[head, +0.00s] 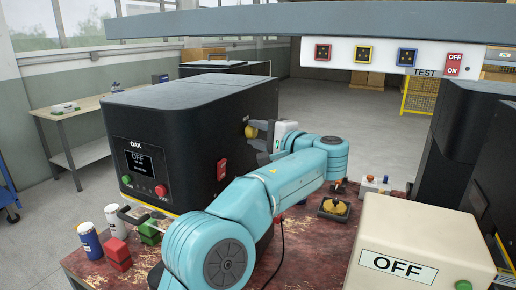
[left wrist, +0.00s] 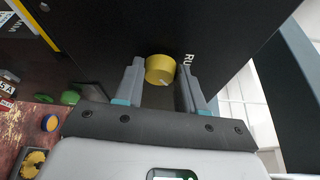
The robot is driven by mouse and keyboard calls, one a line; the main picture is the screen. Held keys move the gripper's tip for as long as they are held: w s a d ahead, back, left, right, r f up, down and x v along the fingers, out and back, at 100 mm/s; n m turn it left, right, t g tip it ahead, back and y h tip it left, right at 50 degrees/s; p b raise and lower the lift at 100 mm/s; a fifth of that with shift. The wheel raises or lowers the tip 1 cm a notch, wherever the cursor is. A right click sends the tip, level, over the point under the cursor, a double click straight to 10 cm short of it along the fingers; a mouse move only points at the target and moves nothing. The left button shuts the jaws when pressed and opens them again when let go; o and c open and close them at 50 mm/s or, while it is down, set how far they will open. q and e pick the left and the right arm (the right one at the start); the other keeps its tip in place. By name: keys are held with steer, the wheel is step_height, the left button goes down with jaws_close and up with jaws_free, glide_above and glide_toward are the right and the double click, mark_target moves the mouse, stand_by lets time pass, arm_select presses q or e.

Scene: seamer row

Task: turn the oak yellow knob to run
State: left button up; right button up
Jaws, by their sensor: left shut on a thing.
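The OAK machine (head: 190,135) is a black box with a screen (head: 146,163) that reads OFF. Its yellow knob (head: 250,131) sits on the right-hand side face. My left gripper (head: 259,131) reaches that face and is shut on the knob. In the left wrist view the knob (left wrist: 160,69) sits between the two fingers of the gripper (left wrist: 161,80), with a pale mark low on its face. The letters RU show on the black face to the right of the knob; the rest of the label is hidden by a finger. My right gripper is not in view.
A beige box (head: 419,252) marked OFF stands at front right. Cans and coloured blocks crowd the worn red table (head: 310,250). A sign bar (head: 390,58) hangs overhead.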

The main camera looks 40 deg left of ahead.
arm_select(q)
steer(key=n+y+b, duration=0.1)
steer(key=n+b, duration=0.1)
steer(key=f+n+y+b, duration=0.1)
steer(key=n+b, duration=0.2)
steer(key=n+y+b, duration=0.1)
steer(key=n+b, duration=0.1)
steer(key=n, duration=0.1)
steer(key=shift+w+g, duration=0.1)
steer(key=shift+g, duration=0.3)
steer(key=shift+r+n+g+y+b, duration=0.1)
steer(key=shift+n+g+y+b, duration=0.4)
steer(key=shift+n, duration=0.9)
steer(key=shift+r, duration=0.1)
steer(key=o, duration=1)
steer(key=shift+w, duration=0.1)
steer(key=shift+o, duration=0.2)
steer(key=shift+g, duration=0.3)
step_height(320, 180, up, 20)
steer(key=p, duration=1.6)
